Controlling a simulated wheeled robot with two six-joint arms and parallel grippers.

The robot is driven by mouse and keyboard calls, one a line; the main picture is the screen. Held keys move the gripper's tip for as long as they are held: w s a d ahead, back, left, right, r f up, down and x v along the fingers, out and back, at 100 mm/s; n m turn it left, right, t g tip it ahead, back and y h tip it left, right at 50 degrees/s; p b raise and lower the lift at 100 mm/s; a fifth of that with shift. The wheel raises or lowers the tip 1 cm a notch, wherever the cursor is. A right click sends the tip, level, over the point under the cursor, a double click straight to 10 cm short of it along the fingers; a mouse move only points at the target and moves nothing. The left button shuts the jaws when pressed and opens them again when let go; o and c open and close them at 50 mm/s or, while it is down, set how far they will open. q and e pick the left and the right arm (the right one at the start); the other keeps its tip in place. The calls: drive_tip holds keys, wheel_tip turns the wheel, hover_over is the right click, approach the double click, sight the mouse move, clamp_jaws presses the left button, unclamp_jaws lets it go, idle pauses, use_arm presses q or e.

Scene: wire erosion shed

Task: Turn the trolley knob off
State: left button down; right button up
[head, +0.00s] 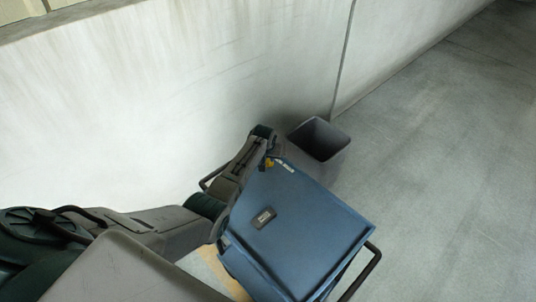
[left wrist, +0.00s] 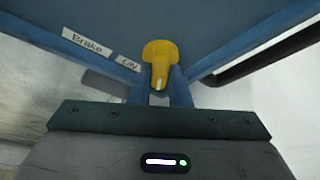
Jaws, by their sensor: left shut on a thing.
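The blue trolley (head: 300,235) stands below me in the head view, beside the pale wall. Its yellow knob (left wrist: 160,52) is at the trolley's edge in the left wrist view, and a bit of it shows in the head view (head: 270,163). A white mark on the knob points towards my gripper. Labels beside it read "Brake" (left wrist: 87,41) and "ON" (left wrist: 128,63). My left gripper (left wrist: 160,88) is shut on the knob; its fingertips are partly hidden. My right gripper is not in view.
A dark grey open bin (head: 320,140) stands just beyond the trolley, close to the wall. A small dark object (head: 263,217) lies on the trolley top. A black handle (head: 362,275) sticks out at the trolley's near right. The grey floor at right is clear.

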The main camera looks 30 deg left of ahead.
use_arm(q)
drive_tip(key=shift+d+n+y, duration=0.1)
drive_tip(key=shift+n+y, duration=0.2)
drive_tip(key=shift+n, duration=0.7)
drive_tip(key=c, duration=1.4)
unclamp_jaws()
drive_tip(key=shift+o, duration=0.2)
drive_tip(key=shift+r, duration=0.1)
drive_tip(key=v, duration=1)
drive_tip(key=shift+r, duration=0.3)
drive_tip(key=shift+d, duration=0.15)
